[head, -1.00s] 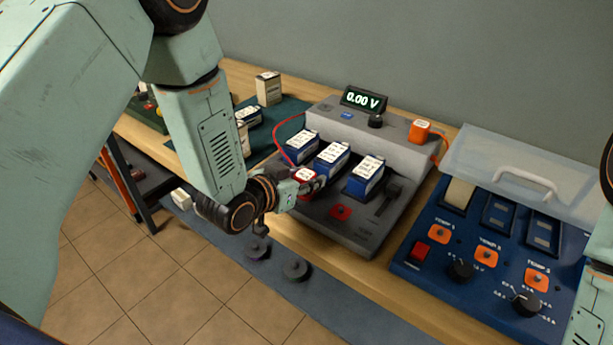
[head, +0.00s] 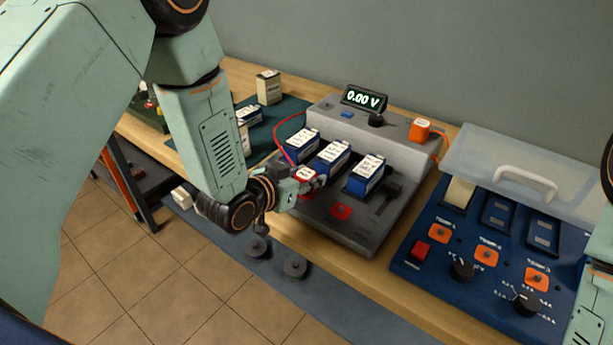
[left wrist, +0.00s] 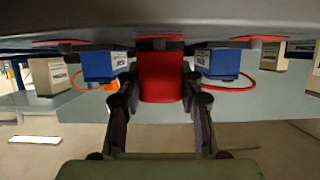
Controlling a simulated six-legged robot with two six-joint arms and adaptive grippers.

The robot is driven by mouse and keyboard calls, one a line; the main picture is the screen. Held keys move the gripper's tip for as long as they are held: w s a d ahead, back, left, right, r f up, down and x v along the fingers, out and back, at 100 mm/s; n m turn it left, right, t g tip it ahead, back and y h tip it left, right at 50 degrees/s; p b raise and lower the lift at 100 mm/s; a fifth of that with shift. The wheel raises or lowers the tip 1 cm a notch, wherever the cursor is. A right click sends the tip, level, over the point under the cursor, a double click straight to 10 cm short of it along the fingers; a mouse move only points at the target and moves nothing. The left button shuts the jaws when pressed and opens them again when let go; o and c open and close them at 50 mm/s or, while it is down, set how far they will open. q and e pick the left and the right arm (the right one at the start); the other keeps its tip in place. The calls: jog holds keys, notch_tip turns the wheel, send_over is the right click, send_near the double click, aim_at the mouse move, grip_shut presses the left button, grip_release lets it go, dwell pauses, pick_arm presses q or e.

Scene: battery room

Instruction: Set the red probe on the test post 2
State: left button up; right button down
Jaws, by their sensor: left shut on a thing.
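The red probe (head: 304,174) is held by my left gripper (head: 314,184), which is shut on it. It is upright over the front of the grey tester (head: 335,232), before the middle blue battery (head: 331,159). In the left wrist view the red probe (left wrist: 160,78) is between the two fingers, in line with the middle red pad (left wrist: 160,38). I cannot tell if it touches that pad. In the head view the middle post is hidden behind my gripper; the right red post (head: 341,211) shows clear.
Blue batteries stand left (head: 302,145) and right (head: 366,178) of the middle one. A red cable (head: 278,137) loops behind the probe. The display (head: 365,98) reads 0.00 V. An orange block (head: 420,129) sits on the tester's back ledge. A blue panel (head: 405,262) with a clear lid is at right.

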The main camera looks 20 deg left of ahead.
pick_arm(q)
jog(key=shift+f+b, duration=0.4)
jog(key=shift+f, duration=0.2)
jog(key=o, duration=0.9)
jog(key=p+v, duration=0.6)
jog(key=v, duration=0.5)
dwell(0.3)
dwell(0.4)
